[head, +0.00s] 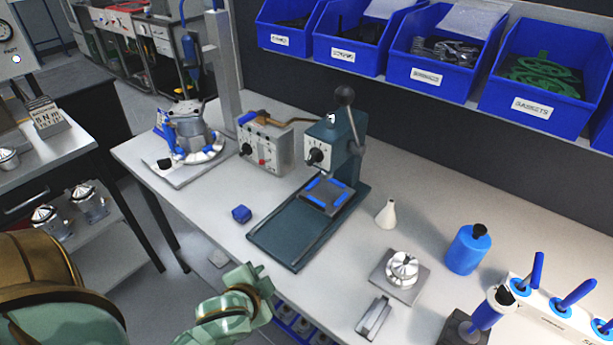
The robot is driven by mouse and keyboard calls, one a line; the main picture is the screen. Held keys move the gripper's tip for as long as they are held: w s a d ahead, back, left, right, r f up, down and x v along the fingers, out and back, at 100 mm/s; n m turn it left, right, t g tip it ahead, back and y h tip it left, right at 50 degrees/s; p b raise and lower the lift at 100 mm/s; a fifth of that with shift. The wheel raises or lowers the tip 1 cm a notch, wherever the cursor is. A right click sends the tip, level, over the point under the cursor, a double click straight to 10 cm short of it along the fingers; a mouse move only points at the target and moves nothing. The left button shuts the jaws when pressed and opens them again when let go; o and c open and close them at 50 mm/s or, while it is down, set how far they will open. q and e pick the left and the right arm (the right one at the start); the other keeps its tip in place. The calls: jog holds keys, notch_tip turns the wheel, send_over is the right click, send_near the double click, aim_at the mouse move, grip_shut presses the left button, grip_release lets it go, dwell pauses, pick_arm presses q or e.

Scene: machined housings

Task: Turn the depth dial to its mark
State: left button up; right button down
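The depth dial (318,155) is a small black knob on a white scale plate, on the front of a dark teal bench press (333,138). The dial's mark and pointer are too small to read. The press has a lever with a dark ball knob (345,95) on top and a blue-edged work plate (325,196) on its base. My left arm comes in from the lower left, and its pale green end (245,287) is in front of the bench, below and left of the press, apart from the dial. I cannot make out its fingers. My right gripper is not in view.
A grey control box (265,147) with a knob and red button stands left of the press. A small blue block (241,214) lies near the bench's front edge. A white cone (387,214), a metal part (402,269) and a blue bottle (467,250) stand to the right.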

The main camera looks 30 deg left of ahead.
pick_arm(q)
jog(key=w+t, duration=0.1)
jog(key=w, duration=0.1)
jog(key=w+a+t+h, duration=0.1)
jog(key=w, duration=0.1)
jog(key=w+r+t, duration=0.1)
jog(key=w+t, duration=0.1)
jog(key=shift+a+n, duration=0.4)
jog(key=w+t, duration=0.1)
jog(key=a+r+t+h, duration=0.1)
jog(key=w+r+t, duration=0.1)
jog(key=shift+w+a+h, duration=0.3)
jog(key=shift+w+h, duration=0.05)
jog(key=shift+h, duration=0.05)
jog(key=a+r+t+h, duration=0.3)
jog(key=r+t+h, duration=0.1)
jog(key=r+t, duration=0.15)
send_near(309, 162)
jog(key=shift+t+h, duration=0.25)
jog(key=shift+h, duration=0.15)
jog(key=x, duration=0.9)
jog(key=shift+w+a+f, duration=0.15)
jog(key=shift+w+f, duration=0.05)
jog(key=c, duration=0.6)
